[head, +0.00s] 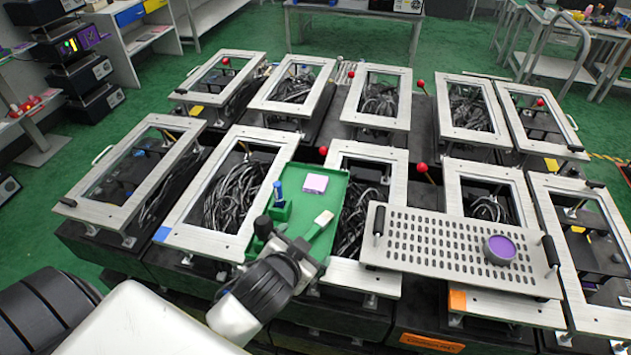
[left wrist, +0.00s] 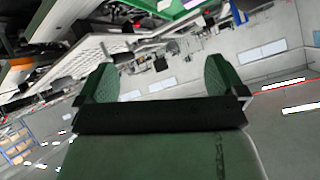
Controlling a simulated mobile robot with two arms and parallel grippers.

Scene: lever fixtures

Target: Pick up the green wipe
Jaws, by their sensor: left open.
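A green tray (head: 335,195) rests across the middle front fixtures in the head view. It holds a pale lavender block (head: 315,183), a small blue-topped item (head: 278,192) with a green base, and a green-handled tool with a pale end (head: 324,218). I cannot make out for sure which of these, if any, is the green wipe. My left gripper (head: 280,235) is at the tray's near left corner, above or beside it. In the left wrist view the same gripper (left wrist: 167,82) has its two green-padded fingers apart with nothing between them. My right gripper is out of view.
Metal-framed fixtures (head: 228,195) with red-knobbed levers stand in two rows around the tray. A perforated metal plate (head: 430,240) with black handles lies to the right, with a round purple-topped item (head: 499,249) on it. Green floor (head: 240,35) is open behind.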

